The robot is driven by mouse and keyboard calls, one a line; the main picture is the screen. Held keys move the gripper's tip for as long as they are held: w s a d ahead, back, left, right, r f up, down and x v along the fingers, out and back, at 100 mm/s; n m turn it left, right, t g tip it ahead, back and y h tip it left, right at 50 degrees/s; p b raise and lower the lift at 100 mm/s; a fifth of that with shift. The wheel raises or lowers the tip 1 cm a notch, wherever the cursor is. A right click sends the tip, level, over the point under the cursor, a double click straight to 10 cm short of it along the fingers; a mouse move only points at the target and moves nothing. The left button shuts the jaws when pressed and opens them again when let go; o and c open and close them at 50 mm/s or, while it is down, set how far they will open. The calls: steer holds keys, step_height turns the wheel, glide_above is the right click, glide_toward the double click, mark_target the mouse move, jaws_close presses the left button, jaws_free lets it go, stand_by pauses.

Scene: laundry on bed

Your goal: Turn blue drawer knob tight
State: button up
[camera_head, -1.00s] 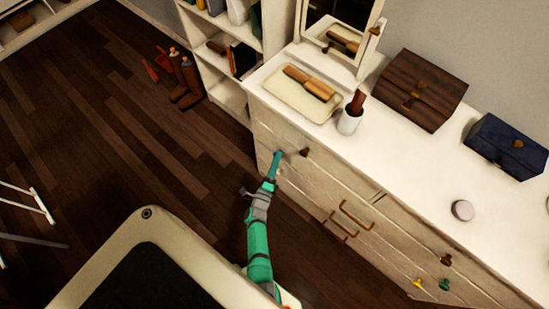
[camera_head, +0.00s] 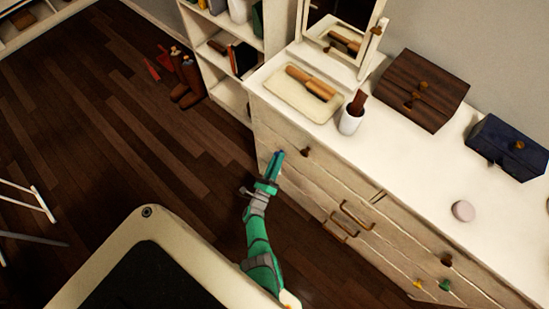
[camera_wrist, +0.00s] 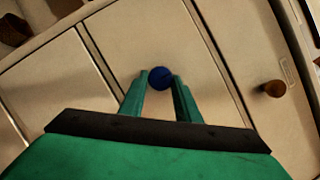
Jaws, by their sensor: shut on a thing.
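The blue drawer knob (camera_wrist: 160,78) sits on a cream drawer front (camera_wrist: 130,50) in the wrist view. My gripper (camera_wrist: 160,84) has its two green fingers on either side of the knob and is shut on it. In the head view my gripper (camera_head: 276,160) reaches the front of the white dresser (camera_head: 440,165) near its left end. The knob is hidden behind the fingers there. I cannot tell from the frames how tight the knob is.
A brown knob (camera_wrist: 273,88) is to the right of the blue one. Yellow (camera_head: 417,283) and green (camera_head: 444,285) knobs are at the dresser's lower right. A tray (camera_head: 290,95), a cup (camera_head: 351,122) and boxes (camera_head: 420,90) stand on top. Dark floor (camera_head: 120,130) lies open at left.

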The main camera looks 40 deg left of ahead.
steer(key=shift+w, duration=0.1)
steer(key=o, duration=1)
steer(key=v, duration=1.1)
steer(key=shift+a, duration=0.1)
